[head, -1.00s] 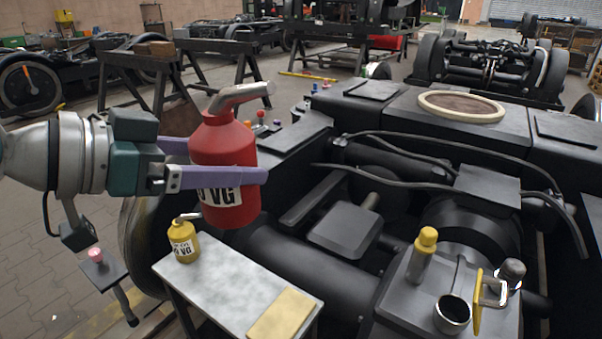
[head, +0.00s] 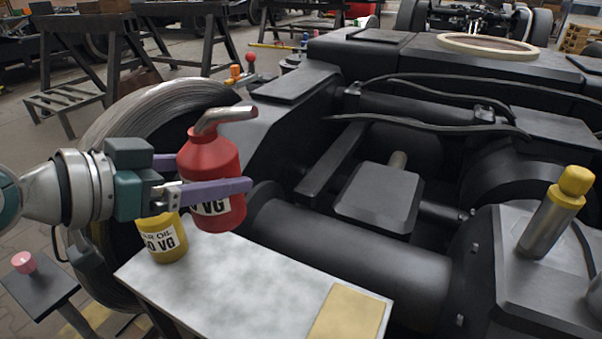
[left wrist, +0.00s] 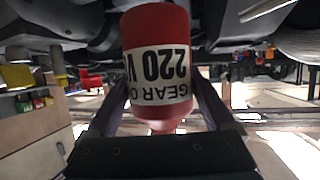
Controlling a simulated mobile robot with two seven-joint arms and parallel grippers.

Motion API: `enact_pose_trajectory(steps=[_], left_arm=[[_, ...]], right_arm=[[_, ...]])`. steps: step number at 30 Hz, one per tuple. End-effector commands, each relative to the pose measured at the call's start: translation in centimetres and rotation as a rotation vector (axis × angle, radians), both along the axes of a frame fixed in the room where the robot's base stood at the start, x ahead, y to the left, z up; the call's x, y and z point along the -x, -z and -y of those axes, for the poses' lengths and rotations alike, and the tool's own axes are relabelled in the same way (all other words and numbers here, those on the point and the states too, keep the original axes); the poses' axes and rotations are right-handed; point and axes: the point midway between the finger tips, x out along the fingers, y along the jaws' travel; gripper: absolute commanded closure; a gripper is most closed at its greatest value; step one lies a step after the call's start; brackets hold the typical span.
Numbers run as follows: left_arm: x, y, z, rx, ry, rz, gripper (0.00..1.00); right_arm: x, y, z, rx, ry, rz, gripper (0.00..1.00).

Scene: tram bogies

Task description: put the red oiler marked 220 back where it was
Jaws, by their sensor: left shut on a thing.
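The red oiler (head: 208,158) has a grey spout and a white label; in the left wrist view its label (left wrist: 160,75) reads 220 upside down. My left gripper (head: 215,177) is shut around its body, with purple fingers on either side. The oiler is upright over the far edge of a small grey bench (head: 225,275); I cannot tell whether its base touches the top. A yellow oiler (head: 165,240) stands on the bench's left end, partly hidden behind my gripper. My right gripper is not in view.
A tan pad (head: 348,314) lies on the bench's right end; the bench middle is clear. The black bogie frame (head: 330,255) rises behind and right, with a wheel (head: 150,115) at left. A yellow-capped cylinder (head: 550,215) stands on the bogie. A pink knob (head: 24,262) tops a dark stand.

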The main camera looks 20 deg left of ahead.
Motion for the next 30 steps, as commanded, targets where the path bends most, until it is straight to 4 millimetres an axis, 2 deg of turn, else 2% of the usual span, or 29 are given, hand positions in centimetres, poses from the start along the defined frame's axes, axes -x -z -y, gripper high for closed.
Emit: enact_pose_trajectory(steps=[1, 6, 9, 12, 18, 25, 30], left_arm=[[-0.1, 2.6, 0.0, 0.002, -0.002, 0.001, 1.00], [-0.1, 7.5, -0.1, 0.001, -0.002, 0.003, 1.00], [-0.1, 9.7, 0.0, 0.001, -0.002, 0.003, 1.00], [-0.1, 11.0, -0.1, 0.000, -0.003, 0.003, 1.00], [-0.1, 12.0, -0.1, 0.000, -0.002, 0.004, 1.00], [-0.1, 15.7, -0.1, 0.000, -0.002, 0.004, 1.00], [-0.1, 15.6, -0.1, -0.002, -0.002, 0.005, 1.00]], right_arm=[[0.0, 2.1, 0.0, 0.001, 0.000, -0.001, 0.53], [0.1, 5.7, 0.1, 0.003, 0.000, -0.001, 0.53], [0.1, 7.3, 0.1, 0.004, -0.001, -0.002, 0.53], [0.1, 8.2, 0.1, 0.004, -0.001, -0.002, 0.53], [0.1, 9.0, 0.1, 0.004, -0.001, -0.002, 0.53], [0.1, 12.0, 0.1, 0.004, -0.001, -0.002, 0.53], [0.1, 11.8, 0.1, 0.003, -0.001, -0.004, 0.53]])
